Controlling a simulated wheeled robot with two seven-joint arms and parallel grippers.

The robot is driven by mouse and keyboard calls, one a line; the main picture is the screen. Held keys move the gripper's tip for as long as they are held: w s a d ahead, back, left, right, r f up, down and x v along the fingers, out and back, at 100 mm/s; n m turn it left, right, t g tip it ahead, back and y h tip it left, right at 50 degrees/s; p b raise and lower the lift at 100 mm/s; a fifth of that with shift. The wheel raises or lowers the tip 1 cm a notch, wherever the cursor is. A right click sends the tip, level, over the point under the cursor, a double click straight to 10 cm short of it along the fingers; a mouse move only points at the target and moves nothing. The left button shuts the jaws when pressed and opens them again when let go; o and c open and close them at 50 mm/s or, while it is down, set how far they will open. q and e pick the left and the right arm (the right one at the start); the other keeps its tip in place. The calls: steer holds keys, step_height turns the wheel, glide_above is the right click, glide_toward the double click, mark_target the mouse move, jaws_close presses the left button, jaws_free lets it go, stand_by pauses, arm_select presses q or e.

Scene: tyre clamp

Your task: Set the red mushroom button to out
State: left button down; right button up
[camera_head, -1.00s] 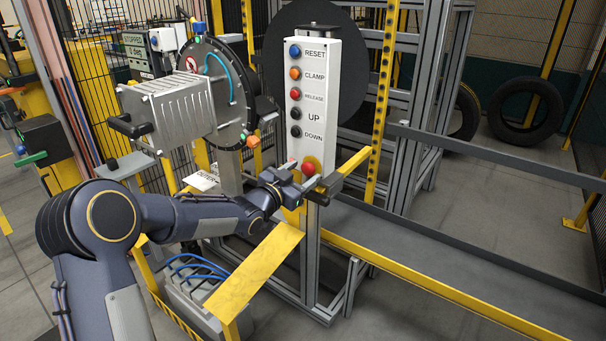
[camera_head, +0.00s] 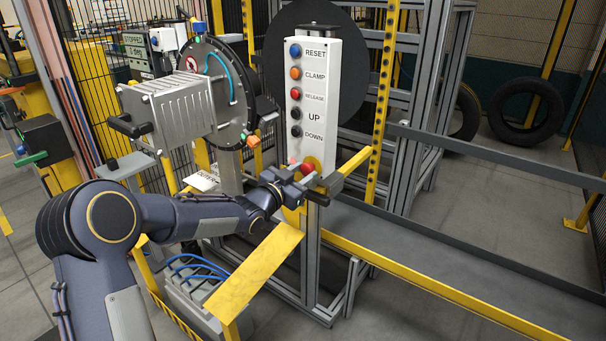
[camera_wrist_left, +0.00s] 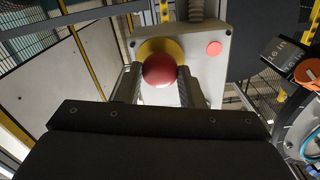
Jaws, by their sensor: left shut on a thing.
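The red mushroom button (camera_head: 308,169) sits on a yellow round plate at the lower end of the white button panel (camera_head: 322,60). It also shows in the left wrist view (camera_wrist_left: 159,70), between the two fingers. My left gripper (camera_head: 304,175) is at the button and shut on it, with one finger on either side in the left wrist view (camera_wrist_left: 159,82). Whether the button is in or out cannot be told. My right gripper is not in view.
Above the button the panel carries RESET, CLAMP, RELEASE, UP and DOWN buttons. A yellow bar (camera_head: 354,160) sticks out to the right of the button. A yellow rail (camera_head: 255,270) lies below my left arm. A silver motor unit (camera_head: 175,110) stands to the left.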

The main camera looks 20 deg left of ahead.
arm_select(q)
steer(key=shift+v, duration=0.85)
steer(key=c, duration=0.9)
jaws_free()
steer(key=shift+c, duration=0.2)
steer(key=shift+s, duration=0.1)
steer(key=v, duration=0.7)
steer(key=shift+s, duration=0.3)
steer(key=shift+a, duration=0.15)
